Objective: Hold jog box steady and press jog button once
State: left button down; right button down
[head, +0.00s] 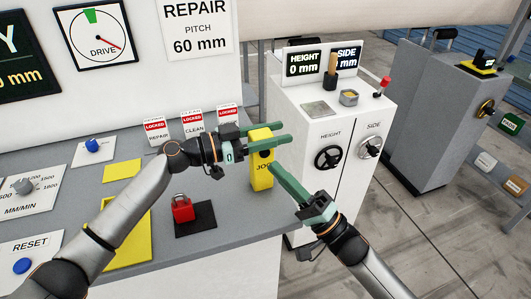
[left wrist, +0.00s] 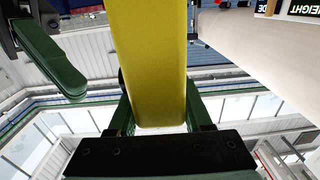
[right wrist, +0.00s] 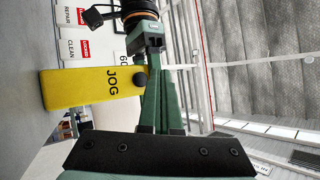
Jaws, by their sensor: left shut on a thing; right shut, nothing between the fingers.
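The yellow jog box (head: 261,178) stands upright at the table's right edge. Its front reads JOG, with a round black button (head: 265,153) above the lettering. My left gripper (head: 277,141) is shut on the box's upper part, a finger on each side; the left wrist view shows the box (left wrist: 148,60) between its fingers. My right gripper (head: 275,168) is shut and empty, its fingertips close in front of the box. In the left wrist view a gap shows between the right fingertips (left wrist: 75,92) and the box. The right wrist view shows the button (right wrist: 139,79) beside the right fingers.
A red padlock (head: 182,208) on a dark pad lies left of the box. Yellow mats (head: 122,171) and a blue knob (head: 93,145) are farther left. Several LOCKED tags (head: 193,125) stand behind. A white cabinet (head: 310,115) with handwheels stands to the right.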

jog(key=shift+w+a, duration=0.3)
jog(key=shift+w, duration=0.5)
jog(key=shift+w, duration=0.1)
dwell(1.4)
jog(key=shift+w+a, duration=0.15)
jog(key=shift+w, duration=0.15)
jog(key=shift+w+a, duration=0.15)
jog(key=shift+w, duration=0.3)
dwell(0.6)
dwell(0.4)
jog(key=shift+s+d, duration=0.3)
jog(key=shift+s, duration=0.55)
jog(key=s, duration=0.1)
jog(key=s+d, duration=0.1)
jog(key=s, duration=0.2)
jog(key=shift+s+d, duration=0.35)
